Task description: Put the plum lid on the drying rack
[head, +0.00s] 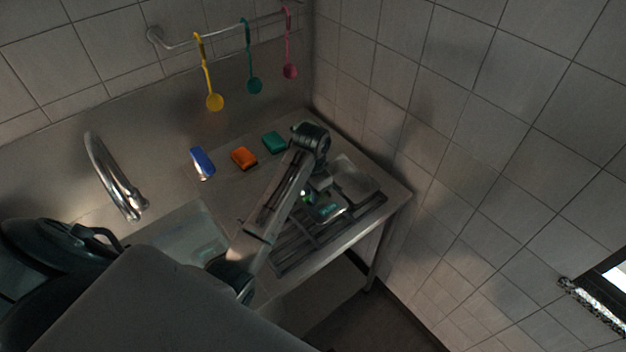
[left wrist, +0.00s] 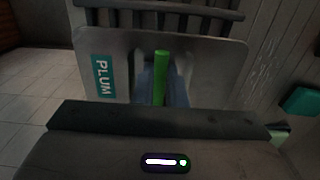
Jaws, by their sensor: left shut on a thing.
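The plum lid (left wrist: 215,65) is a grey metal plate with a teal "PLUM" label and a green handle. My left gripper (left wrist: 160,100) is shut on the green handle, near the middle of the lid. In the head view the lid (head: 326,209) shows below my left arm's end, its label facing up. The drying rack (head: 300,241), a set of dark parallel bars, lies on the counter by its front edge. Rack bars also show past the lid in the left wrist view (left wrist: 200,12). I cannot tell whether the lid touches the rack. My right gripper is not in view.
Blue (head: 202,163), orange (head: 243,157) and green (head: 274,142) sponges lie along the back of the counter. A grey flat panel (head: 358,180) lies near the right wall. A faucet (head: 115,180) and sink basin (head: 190,250) are left. Coloured ladles hang from a rail (head: 225,35).

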